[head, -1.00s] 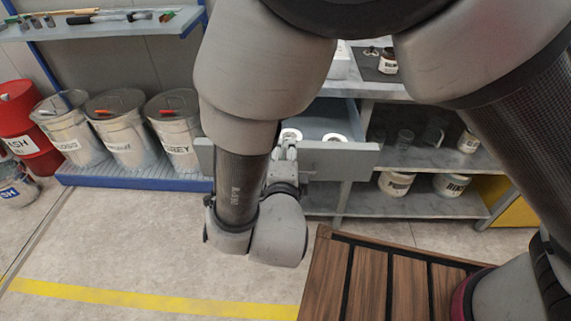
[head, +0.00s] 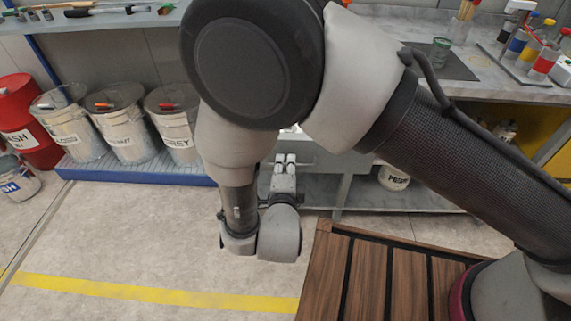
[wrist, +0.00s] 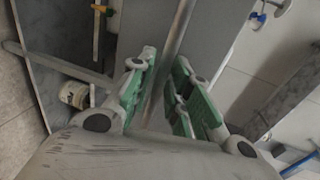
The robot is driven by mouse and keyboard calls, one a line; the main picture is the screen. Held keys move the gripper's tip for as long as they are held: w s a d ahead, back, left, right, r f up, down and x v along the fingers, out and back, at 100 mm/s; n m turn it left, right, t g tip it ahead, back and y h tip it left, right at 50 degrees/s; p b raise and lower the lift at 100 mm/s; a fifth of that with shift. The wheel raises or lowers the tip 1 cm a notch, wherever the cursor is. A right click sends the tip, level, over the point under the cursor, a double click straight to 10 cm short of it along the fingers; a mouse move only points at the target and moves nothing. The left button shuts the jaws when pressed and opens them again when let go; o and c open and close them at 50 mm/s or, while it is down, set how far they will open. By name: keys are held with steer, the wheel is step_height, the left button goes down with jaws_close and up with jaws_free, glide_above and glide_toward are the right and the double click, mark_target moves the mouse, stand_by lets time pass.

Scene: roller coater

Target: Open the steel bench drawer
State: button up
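The steel bench drawer (head: 330,160) shows its grey front panel right of my forearm in the head view. My arm covers its left part and most of its inside, so how far it stands out is hard to tell. My gripper (head: 285,159) is at the panel, near the arm. In the wrist view, my gripper's green-padded fingers (wrist: 163,85) stand apart on either side of a thin grey bar, which looks like the drawer's handle (wrist: 178,40). A gap shows between the left finger and the bar, so the fingers do not look clamped.
The steel bench (head: 520,90) carries bottles and a dark mat. A labelled white bucket (head: 393,178) stands on its lower shelf. Paint buckets (head: 120,130) and a red drum (head: 30,135) stand at the left. A slatted wooden platform (head: 385,270) is in front.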

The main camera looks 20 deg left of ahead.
steer(key=shift+w, duration=0.4)
steer(key=shift+a, duration=0.1)
jaws_close()
steer(key=shift+f+v, duration=0.2)
steer(key=shift+v, duration=0.85)
steer(key=shift+f+v, duration=0.2)
steer(key=shift+v, duration=0.85)
jaws_free()
